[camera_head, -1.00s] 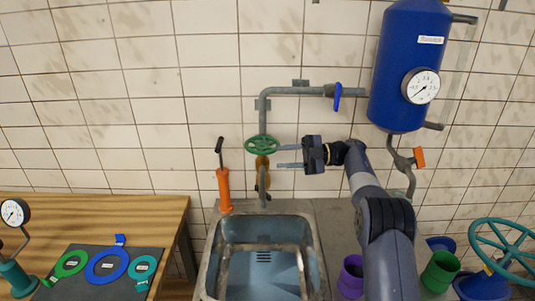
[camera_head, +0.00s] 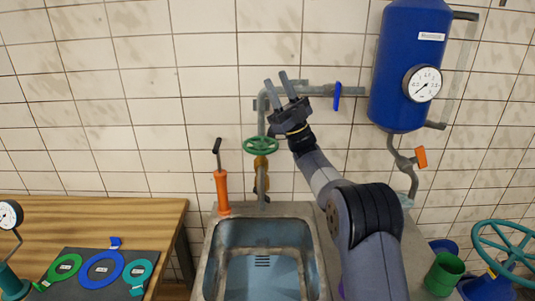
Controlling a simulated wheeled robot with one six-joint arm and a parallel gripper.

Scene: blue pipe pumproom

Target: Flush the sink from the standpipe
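The sink (camera_head: 214,262) is a metal basin in a grey counter at the lower middle. The grey standpipe (camera_head: 261,124) rises behind it along the tiled wall and bends right at the top. A green handwheel (camera_head: 261,144) sits on the standpipe above a brass-coloured valve body (camera_head: 261,163). A blue handle (camera_head: 337,96) is on the horizontal run. My gripper (camera_head: 277,88) is open and empty, its fingers pointing up, above the green handwheel and in front of the pipe bend. No water shows from the standpipe.
A blue tank (camera_head: 408,60) with a gauge (camera_head: 422,84) hangs at right, with an orange handle (camera_head: 421,157) below. An orange hand pump (camera_head: 222,190) stands left of the sink. A wooden table (camera_head: 100,220) holds coloured rings. A teal wheel (camera_head: 505,245) is at lower right.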

